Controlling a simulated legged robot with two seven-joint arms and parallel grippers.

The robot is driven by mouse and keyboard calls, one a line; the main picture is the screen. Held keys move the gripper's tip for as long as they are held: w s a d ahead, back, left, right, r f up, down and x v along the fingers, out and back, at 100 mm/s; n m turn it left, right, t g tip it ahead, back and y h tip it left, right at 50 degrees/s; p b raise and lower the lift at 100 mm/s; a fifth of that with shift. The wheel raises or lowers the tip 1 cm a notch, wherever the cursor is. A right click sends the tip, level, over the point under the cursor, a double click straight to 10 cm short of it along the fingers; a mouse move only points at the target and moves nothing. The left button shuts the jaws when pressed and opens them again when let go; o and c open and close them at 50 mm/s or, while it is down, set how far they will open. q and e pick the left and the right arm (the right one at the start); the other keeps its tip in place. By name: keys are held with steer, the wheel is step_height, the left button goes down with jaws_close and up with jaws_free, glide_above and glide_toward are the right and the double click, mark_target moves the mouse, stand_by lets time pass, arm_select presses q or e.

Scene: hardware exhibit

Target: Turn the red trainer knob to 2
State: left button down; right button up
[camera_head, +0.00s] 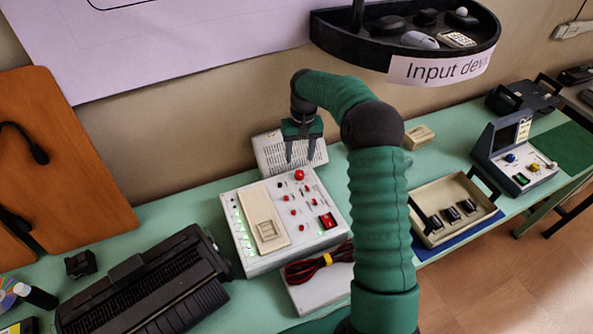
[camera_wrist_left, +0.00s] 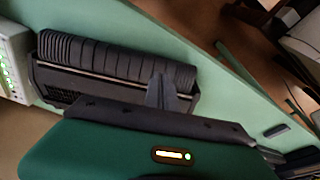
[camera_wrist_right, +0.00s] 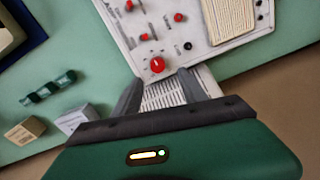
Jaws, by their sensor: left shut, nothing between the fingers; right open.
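The trainer is a white panel (camera_head: 300,238) on the green table, with several small red controls and green lights on its left edge. Its large red knob (camera_head: 299,175) sits near the far edge and shows in the right wrist view (camera_wrist_right: 157,65) with a short pale mark on its face. My right gripper (camera_head: 301,160) is open and points down by the panel's far edge, close to the knob. In the right wrist view the knob lies just beyond the open fingers (camera_wrist_right: 158,88), not gripped. My left gripper (camera_wrist_left: 160,85) is shut and empty, over a black machine; it is outside the head view.
A pale grilled box (camera_head: 268,150) stands behind the trainer. A red-black cable (camera_head: 312,266) lies on a white box in front. The black machine (camera_head: 150,290) is at left, a beige tray (camera_head: 470,222) at right. A black shelf (camera_head: 345,37) overhangs above.

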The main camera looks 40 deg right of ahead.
mark_target(299, 172)
steer(key=f, duration=0.5)
steer(key=d+f, duration=0.1)
steer(key=f, duration=0.1)
steer(key=shift+w+f, duration=0.1)
steer(key=shift+f, duration=0.2)
steer(key=shift+a+f, duration=0.15)
steer(key=shift+a, duration=0.55)
steer(key=shift+c, duration=1.3)
steer(key=shift+d, duration=0.5)
steer(key=c, duration=0.7)
jaws_close()
arm_select(q)
steer(key=shift+d+r, duration=0.15)
steer(key=shift+d, duration=0.2)
arm_select(e)
steer(key=shift+a, duration=0.15)
